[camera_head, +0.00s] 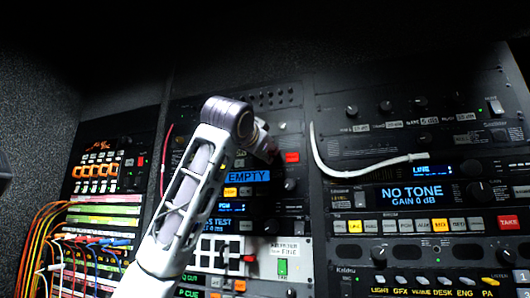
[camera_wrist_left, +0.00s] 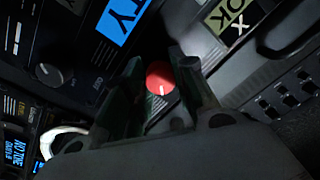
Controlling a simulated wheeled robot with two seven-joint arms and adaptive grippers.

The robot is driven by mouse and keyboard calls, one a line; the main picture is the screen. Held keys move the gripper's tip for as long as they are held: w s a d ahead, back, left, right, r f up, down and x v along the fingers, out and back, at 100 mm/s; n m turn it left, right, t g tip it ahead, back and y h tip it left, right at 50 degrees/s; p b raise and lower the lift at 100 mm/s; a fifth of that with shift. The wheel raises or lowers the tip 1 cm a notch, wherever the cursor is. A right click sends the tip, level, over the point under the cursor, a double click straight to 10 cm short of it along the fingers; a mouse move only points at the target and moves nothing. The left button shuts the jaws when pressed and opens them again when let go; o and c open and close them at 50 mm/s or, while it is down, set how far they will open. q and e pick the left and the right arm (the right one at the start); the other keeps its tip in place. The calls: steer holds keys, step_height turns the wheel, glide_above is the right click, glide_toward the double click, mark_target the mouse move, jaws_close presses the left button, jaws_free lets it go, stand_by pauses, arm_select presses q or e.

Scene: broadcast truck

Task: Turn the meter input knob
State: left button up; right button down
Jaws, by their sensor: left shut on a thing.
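A round red knob (camera_wrist_left: 160,76) with a white pointer line shows in the left wrist view, between the two fingers of my left gripper (camera_wrist_left: 162,84). The gripper is shut on the knob, with one finger on each side. In the head view my left gripper (camera_head: 268,148) reaches the rack panel just above and right of the blue "EMPTY" display (camera_head: 248,176). The gripper seems to hide the knob there. The "EMPTY" display is partly seen in the wrist view too (camera_wrist_left: 122,18). My right gripper is not in view.
A grey knob (camera_wrist_left: 48,75) sits on the panel beside the display. A white cable (camera_head: 365,168) loops across the right rack. Coloured patch cables (camera_head: 52,232) hang at lower left.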

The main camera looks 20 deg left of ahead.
arm_select(q)
steer(key=o, duration=1)
steer(key=shift+o, duration=0.2)
steer(key=s, duration=1.2)
steer(key=shift+f, duration=0.15)
steer(key=shift+a, duration=0.1)
